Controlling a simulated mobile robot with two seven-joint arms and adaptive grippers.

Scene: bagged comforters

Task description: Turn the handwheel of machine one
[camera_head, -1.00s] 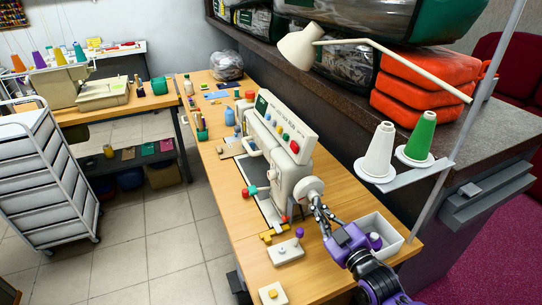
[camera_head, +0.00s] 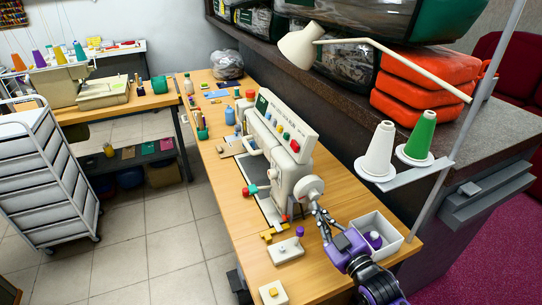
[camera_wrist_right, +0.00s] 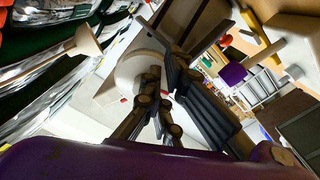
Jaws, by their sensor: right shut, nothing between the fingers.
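A white sewing machine (camera_head: 289,168) stands on the wooden table, with a row of coloured buttons on its top panel. Its pale round handwheel (camera_head: 309,188) is on the end facing me. My right gripper (camera_head: 318,212) is just below the handwheel in the head view, its fingers closed and empty. In the right wrist view, the dark fingers (camera_wrist_right: 166,82) overlap a pale round shape, likely the handwheel (camera_wrist_right: 130,72); I cannot tell whether they touch it. My left gripper is not in view.
A white open box (camera_head: 393,228) sits right of my right gripper. A small plate with a purple-knobbed lever (camera_head: 287,250) is to its left. Thread cones (camera_head: 379,152) stand on a bracket on a pole. A second machine (camera_head: 100,92) is far left.

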